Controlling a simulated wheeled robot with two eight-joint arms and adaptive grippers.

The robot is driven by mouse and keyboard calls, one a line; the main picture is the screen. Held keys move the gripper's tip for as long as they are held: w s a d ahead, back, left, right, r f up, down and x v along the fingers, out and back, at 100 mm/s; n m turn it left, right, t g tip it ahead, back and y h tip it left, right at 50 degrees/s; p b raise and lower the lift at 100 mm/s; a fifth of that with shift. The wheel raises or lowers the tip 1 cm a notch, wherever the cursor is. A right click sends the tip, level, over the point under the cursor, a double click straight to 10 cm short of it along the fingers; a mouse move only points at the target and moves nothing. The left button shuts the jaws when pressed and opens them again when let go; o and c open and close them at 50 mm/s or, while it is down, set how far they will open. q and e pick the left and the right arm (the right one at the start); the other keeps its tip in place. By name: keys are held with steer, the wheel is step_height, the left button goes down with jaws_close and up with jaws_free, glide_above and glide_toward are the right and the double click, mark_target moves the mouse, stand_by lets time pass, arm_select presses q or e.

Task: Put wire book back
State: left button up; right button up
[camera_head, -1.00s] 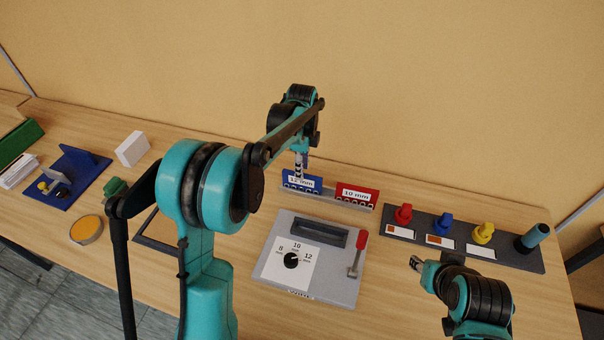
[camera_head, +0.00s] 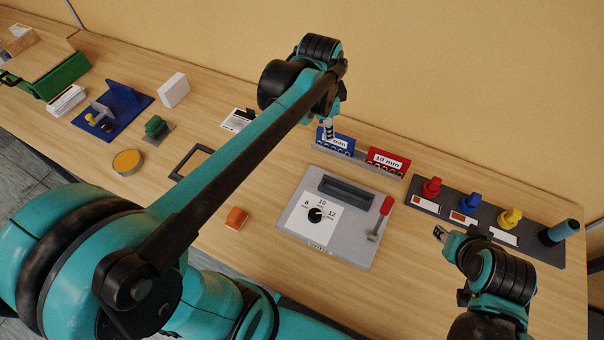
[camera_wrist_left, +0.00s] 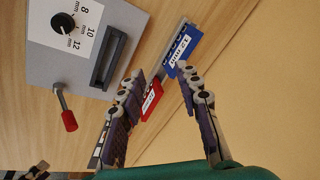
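A blue block labelled 12 mm (camera_head: 341,145) and a red block labelled 10 mm (camera_head: 387,162) stand side by side in a low grey rack (camera_head: 360,163). Which item is the wire book cannot be told for certain. My left gripper (camera_head: 328,131) is at the blue block's top, partly covering its label. In the left wrist view its fingers (camera_wrist_left: 162,74) are spread, with a gap between them. There the blue block (camera_wrist_left: 184,50) lies beyond the fingertips, and the red block (camera_wrist_left: 152,100) shows between the fingers. My right gripper (camera_head: 440,233) hovers right of the grey machine; its finger gap is unclear.
The grey machine (camera_head: 350,241) has a dial, a slot and a red-handled lever (camera_head: 380,218). A dark strip (camera_head: 460,205) with red, blue and yellow knobs stands right. An orange block (camera_head: 236,218), a dark frame (camera_head: 186,160) and a white box (camera_head: 173,90) lie left.

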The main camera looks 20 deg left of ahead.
arm_select(q)
steer(key=s+f+n+t, duration=0.4)
steer(key=s+n, duration=0.6)
steer(key=s, duration=0.4)
steer(key=shift+f, duration=0.2)
steer(key=shift+s, duration=0.1)
